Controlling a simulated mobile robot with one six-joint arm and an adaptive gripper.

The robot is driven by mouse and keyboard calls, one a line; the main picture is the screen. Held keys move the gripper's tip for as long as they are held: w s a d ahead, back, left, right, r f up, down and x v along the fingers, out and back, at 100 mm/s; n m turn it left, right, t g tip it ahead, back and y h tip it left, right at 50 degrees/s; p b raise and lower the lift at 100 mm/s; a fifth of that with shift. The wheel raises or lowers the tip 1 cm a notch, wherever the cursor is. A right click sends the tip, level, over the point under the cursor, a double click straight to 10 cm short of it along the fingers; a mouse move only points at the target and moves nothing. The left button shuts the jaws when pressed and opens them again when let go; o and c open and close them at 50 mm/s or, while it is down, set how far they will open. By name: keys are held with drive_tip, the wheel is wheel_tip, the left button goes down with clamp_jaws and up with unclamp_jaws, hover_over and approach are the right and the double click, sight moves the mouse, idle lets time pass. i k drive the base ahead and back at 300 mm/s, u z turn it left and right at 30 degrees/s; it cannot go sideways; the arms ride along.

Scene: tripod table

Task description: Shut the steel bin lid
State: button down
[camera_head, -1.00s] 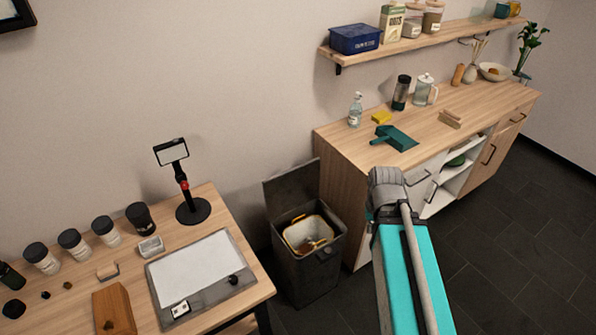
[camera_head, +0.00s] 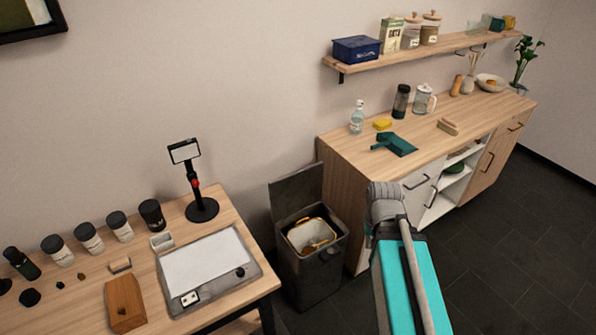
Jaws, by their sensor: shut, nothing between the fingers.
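The dark steel bin (camera_head: 312,273) stands on the floor between the desk and the wooden cabinet. Its lid (camera_head: 297,192) is open and stands upright at the back of the bin, close to the wall. Inside the open bin is a pale inner liner (camera_head: 306,235) with a gold-brown rim and some brown contents. A teal link of my arm with a grey ribbed joint rises from the bottom, to the right of the bin. My gripper and its fingers do not show in this view.
The wooden cabinet (camera_head: 345,190) closely flanks the bin on the right, with a teal dustpan (camera_head: 397,145) on top. The desk (camera_head: 215,210) at left holds a phone stand (camera_head: 202,209) and several jars. Dark floor (camera_head: 490,260) is clear at right.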

sight(292, 192)
drive_tip(key=u, duration=0.1)
drive_tip(key=i, duration=0.95)
drive_tip(key=z, duration=0.05)
